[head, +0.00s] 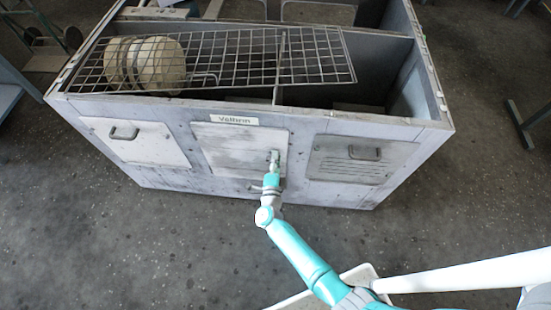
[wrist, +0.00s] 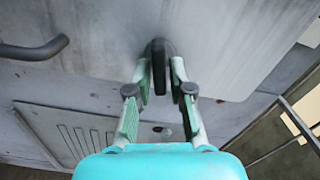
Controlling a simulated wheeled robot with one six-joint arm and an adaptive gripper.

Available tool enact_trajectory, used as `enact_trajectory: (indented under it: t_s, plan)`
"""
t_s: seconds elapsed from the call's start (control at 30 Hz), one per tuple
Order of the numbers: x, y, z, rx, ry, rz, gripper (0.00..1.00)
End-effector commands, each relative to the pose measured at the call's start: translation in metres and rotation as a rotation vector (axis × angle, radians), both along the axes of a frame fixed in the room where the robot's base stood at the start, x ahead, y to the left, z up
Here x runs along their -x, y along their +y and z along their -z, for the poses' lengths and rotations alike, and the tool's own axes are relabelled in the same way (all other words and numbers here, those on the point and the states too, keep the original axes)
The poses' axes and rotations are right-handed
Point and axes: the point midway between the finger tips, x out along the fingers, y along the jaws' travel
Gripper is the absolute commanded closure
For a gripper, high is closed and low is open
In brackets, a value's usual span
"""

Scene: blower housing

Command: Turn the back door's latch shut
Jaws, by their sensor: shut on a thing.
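The grey blower housing (head: 180,110) stands on the floor with a row of three panels facing me. The middle panel (head: 232,150), under a name label, carries a small latch near its right edge. My gripper (head: 274,163) is at this latch. In the wrist view my gripper (wrist: 160,76) has its green-padded fingers on either side of the latch, shut on it. The fingers and shadow hide part of the latch.
The left panel (head: 150,147) and the louvred right panel (head: 345,165) each have a bar handle. A wire grid (head: 230,60) lies over part of the open top, above a pale round drum (head: 155,62). Bare floor (head: 130,245) surrounds the housing's front.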

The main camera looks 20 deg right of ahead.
Motion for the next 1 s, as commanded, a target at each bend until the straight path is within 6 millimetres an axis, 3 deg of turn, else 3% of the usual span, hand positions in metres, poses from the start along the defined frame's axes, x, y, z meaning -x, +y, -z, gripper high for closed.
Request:
enact_trajectory:
  t_s: [0.43,1.0]
  plan:
    - [-0.0045,-0.0045,-0.0019,-0.221,-0.124,0.011,1.0]
    - [-0.0044,-0.0046,-0.001,-0.258,-0.144,0.011,1.0]
